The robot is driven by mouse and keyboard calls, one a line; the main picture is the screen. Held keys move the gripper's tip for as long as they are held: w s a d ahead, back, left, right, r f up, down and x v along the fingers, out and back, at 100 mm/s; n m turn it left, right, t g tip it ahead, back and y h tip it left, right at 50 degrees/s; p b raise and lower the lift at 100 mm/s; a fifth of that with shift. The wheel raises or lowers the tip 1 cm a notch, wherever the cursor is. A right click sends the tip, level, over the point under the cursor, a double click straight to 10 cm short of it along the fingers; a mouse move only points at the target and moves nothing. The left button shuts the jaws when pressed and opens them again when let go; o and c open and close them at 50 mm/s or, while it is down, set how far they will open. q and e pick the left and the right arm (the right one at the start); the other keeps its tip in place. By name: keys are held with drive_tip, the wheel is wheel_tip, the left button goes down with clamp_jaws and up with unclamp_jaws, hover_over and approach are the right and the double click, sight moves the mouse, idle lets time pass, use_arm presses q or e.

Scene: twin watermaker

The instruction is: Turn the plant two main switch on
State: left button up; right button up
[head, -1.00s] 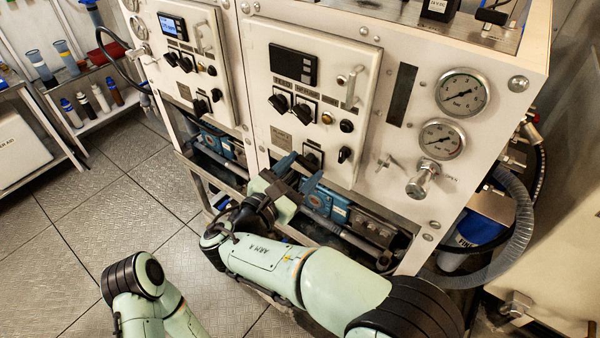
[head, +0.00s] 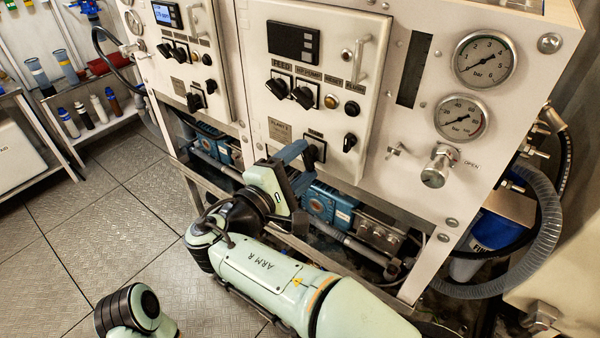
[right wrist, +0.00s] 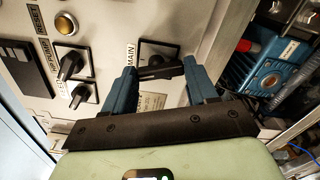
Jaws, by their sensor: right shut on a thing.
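The plant two panel (head: 345,75) is a white door with a dark display and several black knobs. Its main switch (head: 316,146) is a black rotary handle on a dark square plate at the panel's lower edge, partly hidden by my gripper. In the right wrist view the main switch (right wrist: 160,70) shows beside the word MAIN, its handle lying across between the two blue fingers. My right gripper (head: 303,154) is shut on this handle, one finger at each end. My left gripper is out of view; only part of the left arm shows.
Two selector knobs (head: 290,92) sit above the main switch, and another black knob (head: 349,142) is to its right. The plant one panel (head: 187,60) is at left. A blue pump (head: 330,200) and pipes lie below. Gauges (head: 484,60) are at right.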

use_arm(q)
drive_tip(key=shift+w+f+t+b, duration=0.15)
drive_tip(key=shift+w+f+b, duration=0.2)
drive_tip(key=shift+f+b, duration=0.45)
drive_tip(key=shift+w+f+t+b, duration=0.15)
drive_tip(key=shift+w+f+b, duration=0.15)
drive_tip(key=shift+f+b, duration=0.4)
use_arm(e)
drive_tip(key=shift+a+f+m, duration=0.1)
drive_tip(key=shift+a+m, duration=0.05)
drive_tip(key=shift+m, duration=1.95)
drive_tip(key=o, duration=1.1)
drive_tip(key=shift+c, duration=0.2)
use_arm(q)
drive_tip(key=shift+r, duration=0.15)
use_arm(e)
drive_tip(key=v, duration=1.3)
drive_tip(key=shift+s+a, duration=0.1)
